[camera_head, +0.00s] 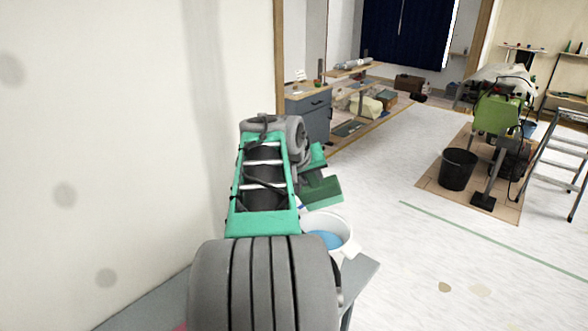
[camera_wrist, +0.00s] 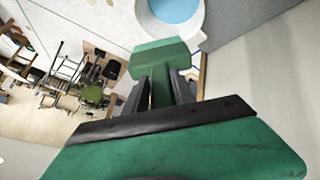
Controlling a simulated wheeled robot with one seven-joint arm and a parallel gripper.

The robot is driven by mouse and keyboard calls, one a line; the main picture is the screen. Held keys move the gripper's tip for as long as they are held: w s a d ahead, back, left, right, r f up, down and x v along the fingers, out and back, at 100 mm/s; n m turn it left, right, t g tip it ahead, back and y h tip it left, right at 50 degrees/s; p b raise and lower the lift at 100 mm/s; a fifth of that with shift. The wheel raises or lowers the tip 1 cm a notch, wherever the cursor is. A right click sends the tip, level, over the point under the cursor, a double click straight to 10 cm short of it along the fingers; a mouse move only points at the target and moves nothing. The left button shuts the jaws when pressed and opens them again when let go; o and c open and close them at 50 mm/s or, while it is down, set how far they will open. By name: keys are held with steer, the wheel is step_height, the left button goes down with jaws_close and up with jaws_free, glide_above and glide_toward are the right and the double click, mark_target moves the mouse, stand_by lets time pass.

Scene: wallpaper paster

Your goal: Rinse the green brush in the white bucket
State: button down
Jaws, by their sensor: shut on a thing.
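The green brush (camera_wrist: 158,58) is held between the dark fingers of my gripper (camera_wrist: 160,90) in the wrist view. Its wide green block also shows in the head view (camera_head: 322,191), past my arm and just behind the bucket in the picture. The white bucket (camera_head: 348,246) holds blue water (camera_head: 325,239) and stands below and nearer than the brush, partly hidden by my arm. In the wrist view the bucket (camera_wrist: 200,22) is at the top edge, just beyond the brush. The brush looks outside the water; its height over the rim is hard to tell.
A grey table (camera_head: 358,285) lies under the bucket, close to the pale wall (camera_head: 100,130) on the left. A black bucket (camera_head: 458,169), a green machine (camera_head: 496,115) and a stepladder (camera_head: 560,150) stand at the right. The light floor (camera_head: 400,240) between is open.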

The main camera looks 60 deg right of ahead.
step_height(320, 180, down, 14)
steer(key=b, duration=1)
steer(key=shift+b, duration=0.3)
steer(key=shift+a, duration=0.1)
step_height(320, 180, down, 2)
steer(key=shift+f, duration=0.25)
steer(key=shift+a, duration=0.15)
stand_by(0.5)
